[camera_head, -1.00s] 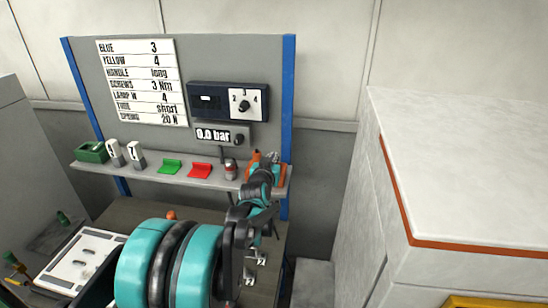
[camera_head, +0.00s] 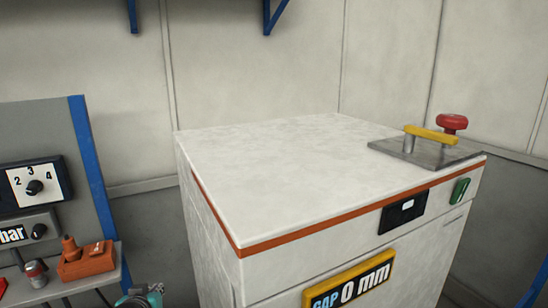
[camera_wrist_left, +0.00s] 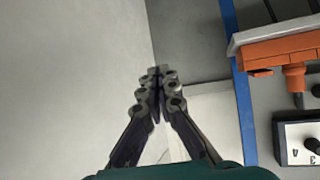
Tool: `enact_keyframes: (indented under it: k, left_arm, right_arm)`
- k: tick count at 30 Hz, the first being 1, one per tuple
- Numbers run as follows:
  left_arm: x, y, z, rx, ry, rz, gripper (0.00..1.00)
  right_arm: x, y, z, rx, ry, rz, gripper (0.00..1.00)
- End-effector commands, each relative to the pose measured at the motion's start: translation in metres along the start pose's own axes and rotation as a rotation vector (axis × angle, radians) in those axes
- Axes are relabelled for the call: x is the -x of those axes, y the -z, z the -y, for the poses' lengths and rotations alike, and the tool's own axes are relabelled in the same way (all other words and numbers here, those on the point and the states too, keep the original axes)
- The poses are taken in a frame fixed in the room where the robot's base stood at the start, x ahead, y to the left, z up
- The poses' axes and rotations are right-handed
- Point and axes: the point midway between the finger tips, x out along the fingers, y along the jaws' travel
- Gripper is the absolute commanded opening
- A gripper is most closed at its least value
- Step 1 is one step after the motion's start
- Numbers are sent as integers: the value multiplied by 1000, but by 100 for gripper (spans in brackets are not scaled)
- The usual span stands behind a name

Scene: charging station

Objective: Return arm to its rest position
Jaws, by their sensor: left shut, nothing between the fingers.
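My left gripper (camera_wrist_left: 157,95) shows in the left wrist view with its two dark fingers together at the tips and nothing between them. It is apart from the shelf and the panel at the right of that view. My right gripper is in neither current view.
A white cabinet (camera_head: 290,175) with an orange stripe fills the middle. It carries a yellow handle (camera_head: 430,133), a red knob (camera_head: 452,122) and a "GAP 0 mm" display (camera_head: 350,284). At left, a shelf holds an orange holder (camera_head: 87,262); a dial panel (camera_head: 35,186) stands above.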

Motion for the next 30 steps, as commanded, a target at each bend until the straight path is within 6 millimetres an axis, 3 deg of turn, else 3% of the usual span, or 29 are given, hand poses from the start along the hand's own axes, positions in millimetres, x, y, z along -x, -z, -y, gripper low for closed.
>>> enact_keyframes:
  k: [1,6,9,13,18,30]
  left_arm:
    - [6,-33,-19,-17,-29,43,0]
    - [37,-124,-62,-73,-96,198,0]
    - [54,-173,-76,-105,-120,278,0]
    - [70,-220,-85,-137,-135,356,0]
    - [80,-246,-87,-158,-140,401,0]
    - [82,-246,-87,-159,-140,405,0]
  right_arm:
    - [-15,-11,0,0,0,0,40]
    - [-41,-29,0,0,0,0,40]
    - [-53,-38,0,0,0,0,40]
    - [-64,-46,0,0,0,0,40]
    - [-69,-49,0,0,0,0,40]
    - [-68,-48,0,0,0,0,40]
